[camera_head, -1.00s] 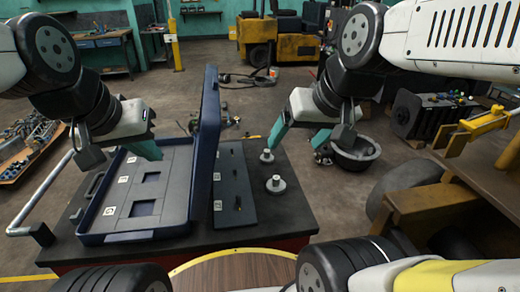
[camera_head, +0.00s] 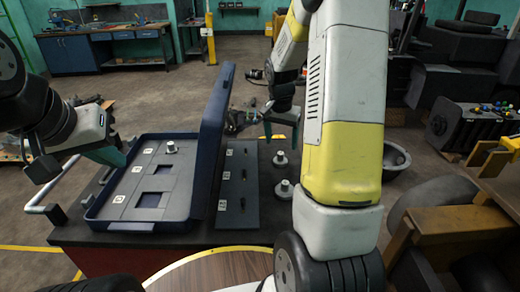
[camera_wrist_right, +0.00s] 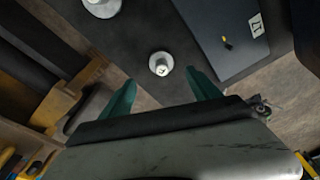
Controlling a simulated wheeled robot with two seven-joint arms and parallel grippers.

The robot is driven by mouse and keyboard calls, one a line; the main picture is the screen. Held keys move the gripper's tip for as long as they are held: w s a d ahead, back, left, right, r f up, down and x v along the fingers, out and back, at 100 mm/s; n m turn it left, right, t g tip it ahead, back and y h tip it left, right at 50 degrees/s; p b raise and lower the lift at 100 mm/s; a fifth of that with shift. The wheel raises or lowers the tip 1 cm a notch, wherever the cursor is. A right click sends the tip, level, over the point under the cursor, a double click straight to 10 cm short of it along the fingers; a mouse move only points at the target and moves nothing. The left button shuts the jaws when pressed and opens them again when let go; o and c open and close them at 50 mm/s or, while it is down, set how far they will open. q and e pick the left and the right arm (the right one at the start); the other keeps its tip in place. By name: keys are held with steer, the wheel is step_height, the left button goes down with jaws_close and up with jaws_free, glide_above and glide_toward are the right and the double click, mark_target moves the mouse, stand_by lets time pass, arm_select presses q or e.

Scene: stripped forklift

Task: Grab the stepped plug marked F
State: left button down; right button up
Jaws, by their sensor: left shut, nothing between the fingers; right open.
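Two grey stepped plugs stand on the dark tabletop (camera_head: 262,222), right of the case: a far plug (camera_head: 281,158) and a nearer plug (camera_head: 284,188). A third plug (camera_head: 171,147) sits in the blue case's far part. My right gripper (camera_head: 281,133) is open and empty, just above and behind the far plug. In the right wrist view one plug (camera_wrist_right: 158,64) shows between the open fingertips, its top mark too small to read; a larger one (camera_wrist_right: 102,7) is cut by the top edge. My left gripper (camera_head: 118,157) is shut and empty at the case's left side.
The open case (camera_head: 150,226) has square recesses and small labels; its lid (camera_head: 213,125) stands upright. A dark labelled board (camera_head: 236,205) lies between lid and plugs. A black bowl (camera_head: 396,160) is on the right. My right arm hides part of the table's right side.

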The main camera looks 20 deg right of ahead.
mark_target(281, 153)
steer(key=f, duration=0.5)
steer(key=w+f, duration=0.1)
steer(key=f, duration=0.2)
steer(key=shift+w+d, duration=0.1)
steer(key=shift+d, duration=0.15)
steer(key=c, duration=1.5)
steer(key=shift+c, duration=0.2)
steer(key=shift+r, duration=0.15)
